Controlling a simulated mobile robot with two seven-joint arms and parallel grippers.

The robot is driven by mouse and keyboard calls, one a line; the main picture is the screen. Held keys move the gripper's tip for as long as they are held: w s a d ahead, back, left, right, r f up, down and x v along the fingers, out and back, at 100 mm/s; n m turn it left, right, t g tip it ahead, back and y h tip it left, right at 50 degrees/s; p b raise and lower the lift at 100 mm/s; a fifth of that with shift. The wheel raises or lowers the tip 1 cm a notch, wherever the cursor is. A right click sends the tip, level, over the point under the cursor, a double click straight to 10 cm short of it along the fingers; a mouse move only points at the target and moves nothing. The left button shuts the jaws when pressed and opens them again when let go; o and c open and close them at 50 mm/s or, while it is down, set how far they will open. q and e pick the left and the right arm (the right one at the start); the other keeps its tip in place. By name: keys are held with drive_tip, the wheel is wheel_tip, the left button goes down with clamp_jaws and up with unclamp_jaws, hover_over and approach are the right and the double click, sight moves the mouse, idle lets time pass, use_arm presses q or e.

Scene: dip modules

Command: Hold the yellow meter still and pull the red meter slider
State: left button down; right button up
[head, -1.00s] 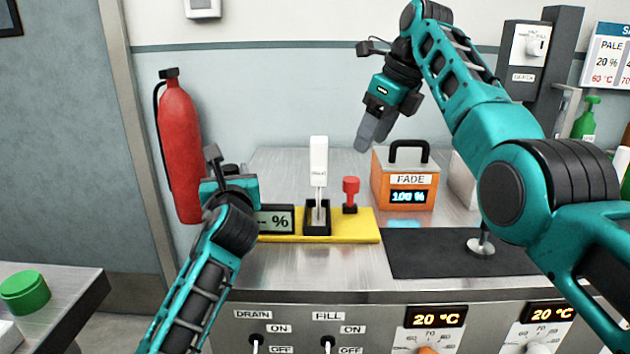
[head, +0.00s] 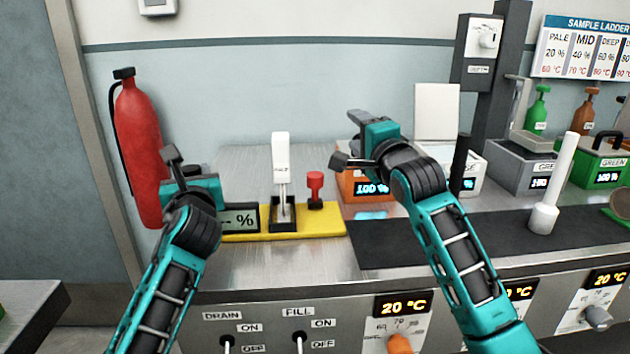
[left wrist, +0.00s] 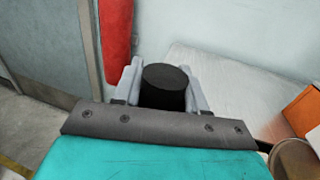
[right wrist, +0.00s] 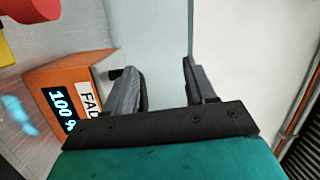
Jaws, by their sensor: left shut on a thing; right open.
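The yellow meter (head: 318,223) lies on the steel counter, with a "-- %" display, a white labelled slider (head: 281,152) in a black holder, and a red knob (head: 315,181) on a short stem. My left gripper (head: 187,180) is at the meter's left end. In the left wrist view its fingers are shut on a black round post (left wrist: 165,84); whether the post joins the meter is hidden. My right gripper (head: 372,135) is open and empty, to the right of the red knob and in front of the orange box. The red knob (right wrist: 32,8) shows at the right wrist view's upper left corner.
The orange FADE box (right wrist: 62,95) reads 100 % and stands close to my right fingers. A dark mat (head: 400,238) lies right of the meter. Grey and green boxes and a white post (head: 556,180) stand further right. A red extinguisher (head: 140,150) hangs at left.

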sight(319, 184)
drive_tip(key=s+a+f+y, duration=0.1)
drive_tip(key=s+f, duration=0.2)
drive_tip(key=s+a+f+g+y, duration=0.1)
drive_tip(key=s+f, duration=0.2)
drive_tip(key=s, duration=0.1)
drive_tip(key=s+a+f, duration=0.1)
drive_tip(key=s+f, duration=0.2)
drive_tip(key=s, duration=0.1)
drive_tip(key=shift+a+f+n+g+y, duration=0.25)
drive_tip(key=shift+a+n+g+y, duration=0.05)
drive_tip(key=shift+a+g+y, duration=0.1)
drive_tip(key=x, duration=1.1)
drive_tip(key=shift+w, duration=0.4)
drive_tip(key=shift+c, duration=0.3)
clamp_jaws()
